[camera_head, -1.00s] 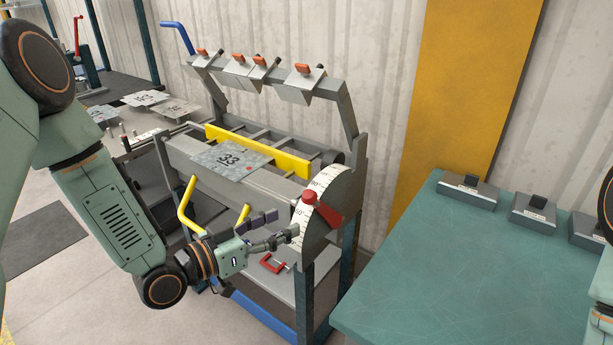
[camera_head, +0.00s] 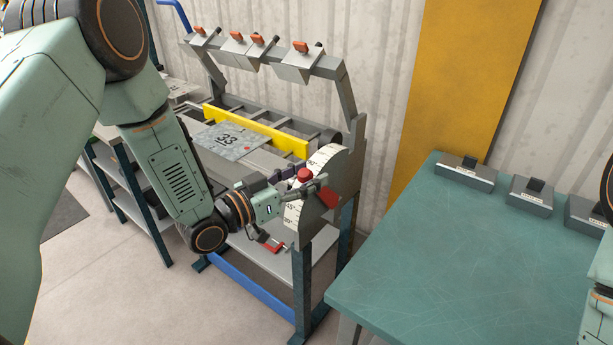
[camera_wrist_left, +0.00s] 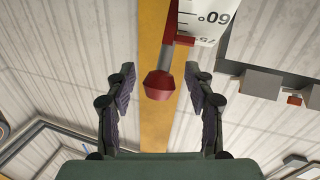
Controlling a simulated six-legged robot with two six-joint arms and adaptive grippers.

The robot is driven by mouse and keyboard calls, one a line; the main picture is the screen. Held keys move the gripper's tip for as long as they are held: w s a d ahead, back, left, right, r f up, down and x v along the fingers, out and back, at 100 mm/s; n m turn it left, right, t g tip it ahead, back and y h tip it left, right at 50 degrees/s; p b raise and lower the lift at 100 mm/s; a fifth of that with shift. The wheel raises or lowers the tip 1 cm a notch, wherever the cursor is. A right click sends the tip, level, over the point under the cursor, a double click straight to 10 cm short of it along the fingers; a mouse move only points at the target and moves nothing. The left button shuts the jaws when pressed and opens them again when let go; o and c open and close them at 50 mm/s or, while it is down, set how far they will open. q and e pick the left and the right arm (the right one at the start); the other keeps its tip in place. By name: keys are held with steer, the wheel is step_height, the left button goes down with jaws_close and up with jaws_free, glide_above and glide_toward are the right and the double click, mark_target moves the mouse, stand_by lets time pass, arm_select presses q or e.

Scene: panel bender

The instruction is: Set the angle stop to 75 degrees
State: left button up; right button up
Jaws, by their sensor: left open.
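The angle stop is a white degree scale (camera_head: 293,213) on the grey end plate of the bender, with a red knob (camera_head: 304,174) and a red pointer piece (camera_head: 328,198). In the left wrist view, the scale (camera_wrist_left: 208,18) shows 60 and part of 75, upside down. There the red knob (camera_wrist_left: 160,85) on its grey stem appears between the open fingers of my left gripper (camera_wrist_left: 160,92), with a gap on both sides. In the head view, my left gripper (camera_head: 285,180) is at the knob's left; its fingertips partly overlap the scale. My right gripper is not seen.
A marked sheet (camera_head: 228,138) lies on the bender bed beside a yellow bar (camera_head: 255,131). A green table (camera_head: 450,250) with small grey blocks stands at the right. Clamping segments (camera_head: 300,62) hang above.

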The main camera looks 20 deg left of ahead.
arm_select(q)
steer(key=shift+d, duration=0.4)
steer(key=shift+s+a, duration=0.15)
steer(key=shift+a, duration=0.4)
steer(key=shift+c, duration=0.2)
steer(key=shift+a, duration=0.15)
steer(key=shift+c, duration=0.7)
steer(key=shift+w+d, duration=0.2)
steer(key=shift+d, duration=0.35)
steer(key=c, duration=0.5)
steer(key=shift+a, duration=0.3)
steer(key=c, duration=0.4)
steer(key=shift+d+r, duration=0.1)
jaws_close()
